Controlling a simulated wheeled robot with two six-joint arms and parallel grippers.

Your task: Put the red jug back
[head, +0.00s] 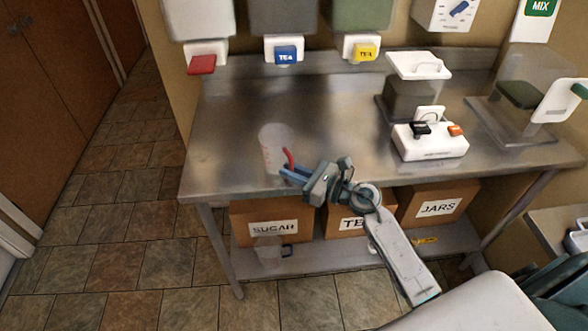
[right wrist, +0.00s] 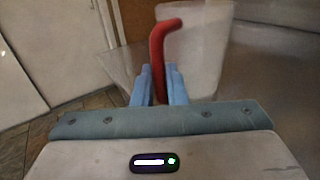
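The red jug (head: 273,150) is a clear, see-through jug with a red handle, upright at the front left of the steel table. I cannot tell whether its base touches the table. My right gripper (head: 288,174) reaches in from the right, its blue fingers at the handle. In the right wrist view the red handle (right wrist: 158,60) stands between the two blue fingertips (right wrist: 160,85), which close against both its sides. The pale jug body is behind it. My left gripper is not in view.
The steel table (head: 225,120) is bare around the jug. A white two-tap unit (head: 430,147) and clear tubs stand to the right. Dispensers with red, blue and yellow taps hang above the back. Below, another clear jug (head: 268,252) stands before the SUGAR box (head: 245,222).

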